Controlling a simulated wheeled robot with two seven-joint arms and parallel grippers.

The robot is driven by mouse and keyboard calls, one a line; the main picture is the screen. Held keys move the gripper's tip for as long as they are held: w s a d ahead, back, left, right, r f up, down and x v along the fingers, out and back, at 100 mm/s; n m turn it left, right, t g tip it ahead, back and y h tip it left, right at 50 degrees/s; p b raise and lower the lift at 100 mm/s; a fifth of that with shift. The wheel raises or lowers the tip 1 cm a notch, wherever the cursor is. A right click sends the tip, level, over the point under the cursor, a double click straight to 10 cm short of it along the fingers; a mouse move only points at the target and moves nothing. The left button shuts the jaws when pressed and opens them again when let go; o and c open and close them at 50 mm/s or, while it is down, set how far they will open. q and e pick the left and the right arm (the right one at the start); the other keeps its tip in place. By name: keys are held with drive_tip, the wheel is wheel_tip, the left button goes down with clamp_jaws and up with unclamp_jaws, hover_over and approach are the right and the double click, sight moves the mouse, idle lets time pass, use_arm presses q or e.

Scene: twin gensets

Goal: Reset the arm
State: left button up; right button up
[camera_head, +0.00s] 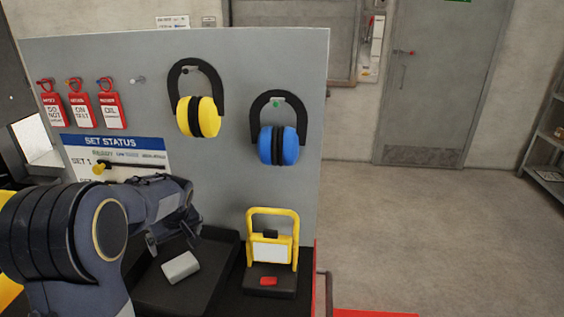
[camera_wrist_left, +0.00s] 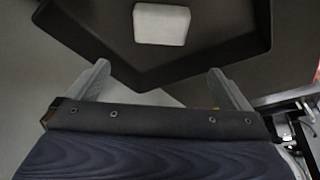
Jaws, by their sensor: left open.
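My left arm comes in from the left in the head view. Its gripper (camera_head: 172,238) hangs in front of the grey panel, above the left part of a black tray (camera_head: 222,262). In the left wrist view the two fingers of my left gripper (camera_wrist_left: 162,85) stand wide apart with nothing between them. A pale grey block (camera_head: 181,267) lies in the tray; it also shows in the left wrist view (camera_wrist_left: 161,24), beyond the fingertips and apart from them. My right gripper is in neither view.
The grey panel (camera_head: 228,110) holds yellow ear muffs (camera_head: 199,116), blue ear muffs (camera_head: 278,145), red tags (camera_head: 110,110) and a status board (camera_head: 140,145). A yellow-framed stand (camera_head: 272,212) with a red piece (camera_head: 268,281) stands right of the tray. Open floor (camera_head: 430,235) lies to the right.

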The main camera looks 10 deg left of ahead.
use_arm(q)
drive_tip(key=s+d+r+m+t+h, duration=0.1)
drive_tip(key=s+d+r+m+h, duration=0.1)
drive_tip(key=s+d, duration=0.8)
drive_tip(key=s+d+r+m+t+h, duration=0.2)
drive_tip(key=s+d+m+h, duration=0.3)
drive_tip(key=s+d, duration=0.5)
drive_tip(key=s+m, duration=0.2)
drive_tip(key=s, duration=0.4)
drive_tip(key=shift+r, duration=0.15)
drive_tip(key=shift+s, duration=0.1)
drive_tip(key=shift+c, duration=0.3)
